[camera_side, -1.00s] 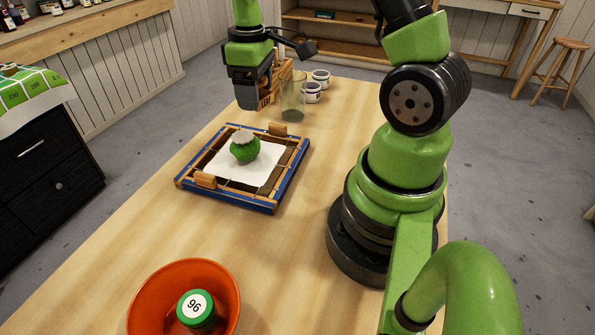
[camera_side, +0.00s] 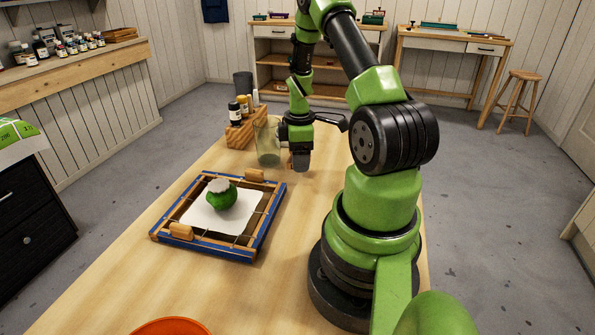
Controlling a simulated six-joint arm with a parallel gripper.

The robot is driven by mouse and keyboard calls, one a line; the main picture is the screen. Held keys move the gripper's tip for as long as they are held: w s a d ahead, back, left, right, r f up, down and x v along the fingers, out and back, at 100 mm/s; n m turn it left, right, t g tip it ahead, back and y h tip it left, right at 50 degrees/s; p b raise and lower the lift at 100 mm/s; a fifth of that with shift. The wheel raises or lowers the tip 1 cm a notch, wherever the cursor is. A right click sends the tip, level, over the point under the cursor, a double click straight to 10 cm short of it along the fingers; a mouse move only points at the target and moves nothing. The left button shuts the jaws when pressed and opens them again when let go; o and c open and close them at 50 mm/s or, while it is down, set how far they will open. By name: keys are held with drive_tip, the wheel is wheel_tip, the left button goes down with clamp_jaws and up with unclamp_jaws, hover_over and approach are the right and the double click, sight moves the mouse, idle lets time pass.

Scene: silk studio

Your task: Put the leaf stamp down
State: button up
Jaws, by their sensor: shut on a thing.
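My gripper (camera_side: 299,163) points down, low over the far part of the table, just right of the clear glass cylinder. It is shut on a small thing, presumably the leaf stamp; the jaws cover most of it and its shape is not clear. I cannot tell whether it touches the table top.
A glass cylinder (camera_side: 267,143) and a wooden rack (camera_side: 239,133) with bottles stand left of my gripper. Nearer is a blue-edged frame (camera_side: 210,247) with white cloth (camera_side: 238,222) and a green pot-like thing (camera_side: 221,196). An orange bowl (camera_side: 172,326) shows at the bottom edge.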

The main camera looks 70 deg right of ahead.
drive_tip(key=shift+f, duration=1.75)
drive_tip(key=shift+f, duration=0.1)
drive_tip(key=o, duration=0.9)
drive_tip(key=shift+o, duration=0.2)
